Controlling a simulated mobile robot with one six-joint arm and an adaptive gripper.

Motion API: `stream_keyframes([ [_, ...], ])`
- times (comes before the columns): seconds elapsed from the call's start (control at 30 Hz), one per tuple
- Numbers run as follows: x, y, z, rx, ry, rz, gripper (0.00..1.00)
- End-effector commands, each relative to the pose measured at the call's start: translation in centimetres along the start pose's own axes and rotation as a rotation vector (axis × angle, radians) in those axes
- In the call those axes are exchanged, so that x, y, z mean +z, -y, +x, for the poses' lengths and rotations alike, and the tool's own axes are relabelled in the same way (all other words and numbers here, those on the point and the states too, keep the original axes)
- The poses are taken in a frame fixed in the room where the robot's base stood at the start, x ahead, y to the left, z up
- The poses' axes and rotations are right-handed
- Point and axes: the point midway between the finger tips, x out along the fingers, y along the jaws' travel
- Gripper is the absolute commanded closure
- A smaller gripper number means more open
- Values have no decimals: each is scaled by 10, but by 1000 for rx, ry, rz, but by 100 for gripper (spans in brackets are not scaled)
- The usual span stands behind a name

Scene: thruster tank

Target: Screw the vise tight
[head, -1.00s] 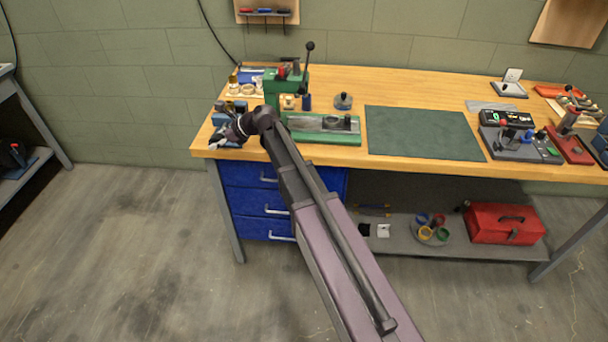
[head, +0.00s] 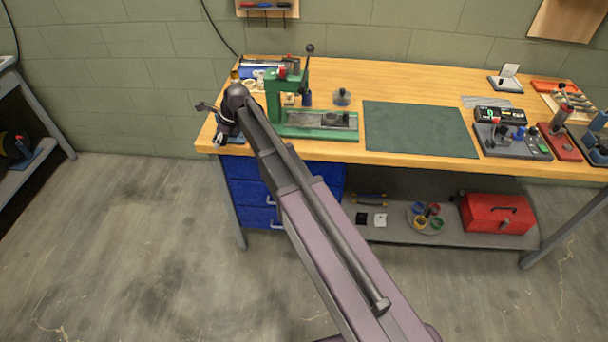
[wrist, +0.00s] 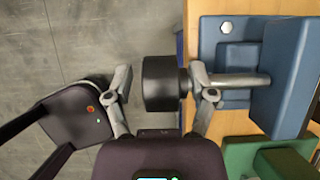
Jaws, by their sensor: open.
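The vise shows in the wrist view as a blue body (wrist: 285,75) with a grey screw shaft (wrist: 240,80) and a thick black knob (wrist: 163,84) at the shaft's left end. My gripper (wrist: 162,86) is open, with the knob between its fingers in the picture. The left finger is apart from the knob's free end. The right finger overlaps the shaft beside the knob; I cannot tell if it touches. In the head view my gripper (head: 218,125) is at the bench's left end, and my arm hides most of the vise.
A green press (head: 290,90) stands right of my gripper on the wooden bench (head: 400,88); a green part (wrist: 245,158) shows near the vise in the wrist view. A dark green mat (head: 418,130) lies clear. Blue drawers (head: 245,192) are below. Floor left of the bench is free.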

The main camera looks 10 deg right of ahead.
Motion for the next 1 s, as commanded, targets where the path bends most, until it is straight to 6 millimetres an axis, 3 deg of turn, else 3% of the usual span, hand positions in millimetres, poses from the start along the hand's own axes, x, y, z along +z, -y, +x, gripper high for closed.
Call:
stream_keyframes([
  [0.73,3,1,2,-1,-482,-2,29],
  [1.0,12,0,-22,-1,-476,0,29],
])
